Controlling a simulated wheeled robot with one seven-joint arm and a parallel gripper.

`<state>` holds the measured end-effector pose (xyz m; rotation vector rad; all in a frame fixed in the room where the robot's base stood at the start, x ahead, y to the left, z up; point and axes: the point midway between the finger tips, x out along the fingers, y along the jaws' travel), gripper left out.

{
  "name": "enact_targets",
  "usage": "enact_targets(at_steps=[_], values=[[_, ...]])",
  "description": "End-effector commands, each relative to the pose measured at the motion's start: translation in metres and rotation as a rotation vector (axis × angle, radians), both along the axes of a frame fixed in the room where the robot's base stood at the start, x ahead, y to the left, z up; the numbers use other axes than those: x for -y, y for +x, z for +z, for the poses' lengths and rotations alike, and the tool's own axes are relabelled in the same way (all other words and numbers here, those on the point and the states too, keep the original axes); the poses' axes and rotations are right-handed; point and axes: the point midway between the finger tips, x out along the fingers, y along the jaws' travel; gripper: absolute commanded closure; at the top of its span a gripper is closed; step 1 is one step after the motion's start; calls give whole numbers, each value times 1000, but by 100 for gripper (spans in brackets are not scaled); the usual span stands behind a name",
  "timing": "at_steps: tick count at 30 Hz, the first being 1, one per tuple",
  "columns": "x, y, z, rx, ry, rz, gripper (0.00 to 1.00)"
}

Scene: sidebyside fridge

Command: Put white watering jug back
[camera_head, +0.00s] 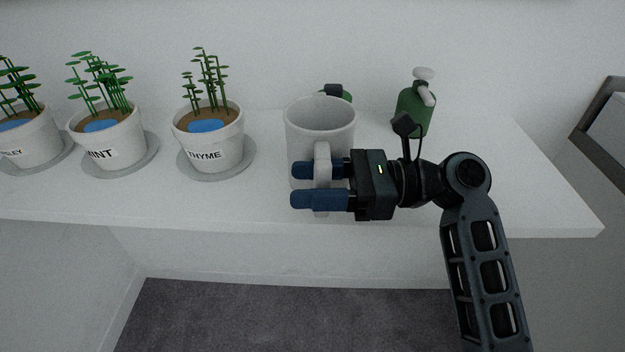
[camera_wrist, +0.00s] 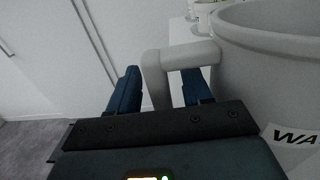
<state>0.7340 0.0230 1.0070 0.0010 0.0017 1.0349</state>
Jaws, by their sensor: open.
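The white watering jug (camera_head: 319,118) stands upright at the front of the white counter, its handle (camera_head: 322,165) facing the front. My gripper (camera_head: 310,184) is open, with its two blue fingers on either side of the handle. In the wrist view, the handle (camera_wrist: 157,75) passes between the fingertips (camera_wrist: 160,88), and the jug's body (camera_wrist: 270,75) with part of a label fills the right side. I cannot tell whether a finger touches the handle. The jug's lower part is partly hidden by my gripper.
On the white counter (camera_head: 250,205), several potted herbs stand on grey saucers at the left, the thyme pot (camera_head: 209,140) nearest the jug. A green spray bottle (camera_head: 413,108) stands behind my gripper at right. Another green item (camera_head: 338,95) is mostly hidden behind the jug. The counter's right end is clear.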

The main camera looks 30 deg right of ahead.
Motion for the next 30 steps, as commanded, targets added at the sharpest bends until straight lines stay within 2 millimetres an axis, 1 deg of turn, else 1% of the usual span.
enact_targets(at_steps=[9,11,15,18,21,24,30], values=[[0,0,-9,4,-1,0,51],[13,-6,-4,2,-1,-6,51],[38,-18,-2,3,-2,-4,51],[52,-24,-1,3,-1,-3,51],[62,-30,-1,2,0,-2,51],[68,-34,-2,2,-1,0,51],[70,-36,-2,2,0,1,51]])
